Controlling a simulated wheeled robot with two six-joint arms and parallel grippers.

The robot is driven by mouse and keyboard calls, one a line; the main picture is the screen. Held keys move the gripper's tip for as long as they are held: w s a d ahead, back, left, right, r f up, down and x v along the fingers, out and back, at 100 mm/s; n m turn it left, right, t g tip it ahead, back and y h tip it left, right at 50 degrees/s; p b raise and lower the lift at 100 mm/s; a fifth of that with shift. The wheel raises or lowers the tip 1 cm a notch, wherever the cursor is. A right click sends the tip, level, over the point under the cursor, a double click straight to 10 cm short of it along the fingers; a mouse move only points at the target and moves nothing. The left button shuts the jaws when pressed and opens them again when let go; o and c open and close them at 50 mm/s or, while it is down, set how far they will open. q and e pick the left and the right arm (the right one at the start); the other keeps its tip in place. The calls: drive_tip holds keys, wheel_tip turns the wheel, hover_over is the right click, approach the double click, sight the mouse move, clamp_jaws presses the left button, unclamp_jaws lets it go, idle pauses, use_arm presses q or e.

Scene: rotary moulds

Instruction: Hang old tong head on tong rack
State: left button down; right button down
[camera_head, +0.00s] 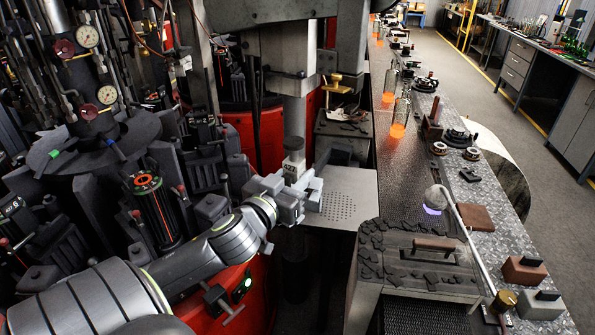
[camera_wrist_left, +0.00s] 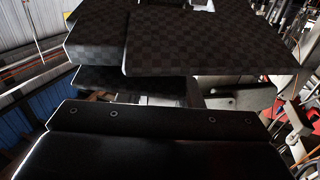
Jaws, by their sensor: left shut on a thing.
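My left gripper (camera_head: 312,190) is in the middle of the head view, beside the grey vertical column and above the perforated plate. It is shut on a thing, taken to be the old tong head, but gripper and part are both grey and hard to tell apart. A grey block with a small label (camera_head: 293,168) stands just above the jaws; I cannot tell whether it is part of the held thing. The left wrist view is filled by dark, checkered blocks close to the lens. I cannot pick out the tong rack with certainty. My right gripper is out of view.
The mould machine (camera_head: 110,150) crowds the left. The perforated plate (camera_head: 345,205) is bare. A dark box with a handle (camera_head: 425,245) stands at front right, beside a swab stick (camera_head: 470,235). Glowing bottles (camera_head: 398,128) stand on the conveyor (camera_head: 405,165).

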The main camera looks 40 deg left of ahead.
use_arm(q)
drive_tip(key=shift+p+v, duration=0.3)
drive_tip(key=shift+v, duration=0.95)
